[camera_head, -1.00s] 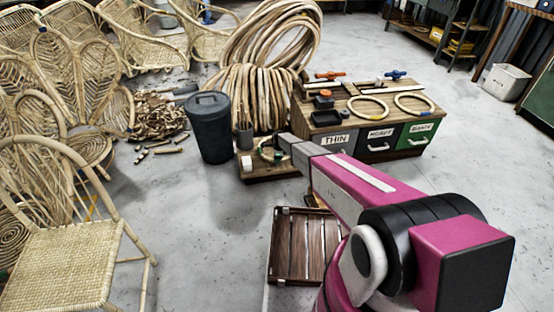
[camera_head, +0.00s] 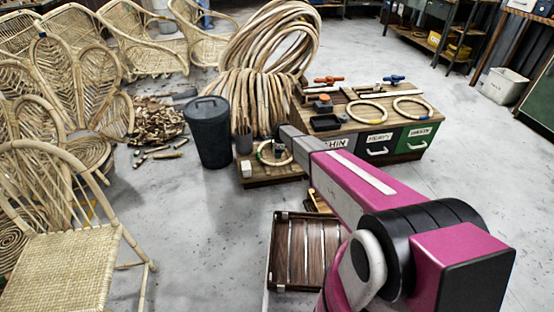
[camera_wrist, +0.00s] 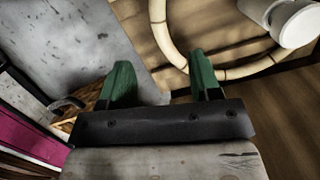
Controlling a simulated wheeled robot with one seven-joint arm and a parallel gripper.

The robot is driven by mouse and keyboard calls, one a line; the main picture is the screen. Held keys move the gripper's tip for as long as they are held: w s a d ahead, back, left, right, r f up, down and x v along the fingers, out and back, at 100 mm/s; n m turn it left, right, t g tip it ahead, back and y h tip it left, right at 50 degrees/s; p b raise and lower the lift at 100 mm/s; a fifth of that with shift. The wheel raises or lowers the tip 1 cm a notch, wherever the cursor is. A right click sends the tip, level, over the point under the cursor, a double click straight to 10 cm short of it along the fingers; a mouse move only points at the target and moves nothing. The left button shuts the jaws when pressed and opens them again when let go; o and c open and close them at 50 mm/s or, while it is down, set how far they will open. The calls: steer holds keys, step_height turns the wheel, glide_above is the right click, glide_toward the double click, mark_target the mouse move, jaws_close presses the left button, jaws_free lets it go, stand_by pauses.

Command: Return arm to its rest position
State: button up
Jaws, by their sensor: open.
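My gripper shows in the wrist view (camera_wrist: 162,82) with its two green fingers apart and nothing between them. In the head view the fingers cannot be made out. A pale rattan ring (camera_head: 287,160) lies on that platform. In the wrist view, part of a pale ring (camera_wrist: 163,45) lies on a wooden surface beyond the fingers, apart from them.
A dark bin (camera_head: 208,135) stands left of the platform. A slatted wooden crate (camera_head: 283,250) is on the floor beside my arm. Two rattan rings (camera_head: 366,112) (camera_head: 412,98) and clamps lie on the bench. Rattan chairs (camera_head: 75,265) fill the left.

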steer(key=s+d+r+n, duration=0.5)
steer(key=s+d+r, duration=0.4)
steer(key=s, duration=0.5)
steer(key=s+d+r+n+h, duration=0.1)
steer(key=s+d+r+n, duration=0.5)
steer(key=s+d+r, duration=0.3)
steer(key=s+d+r+n, duration=0.6)
steer(key=s+d+r, duration=0.2)
steer(key=s+r, duration=0.6)
steer(key=s, duration=0.4)
steer(key=shift+s+d+r, duration=0.3)
steer(key=shift+s+d, duration=0.1)
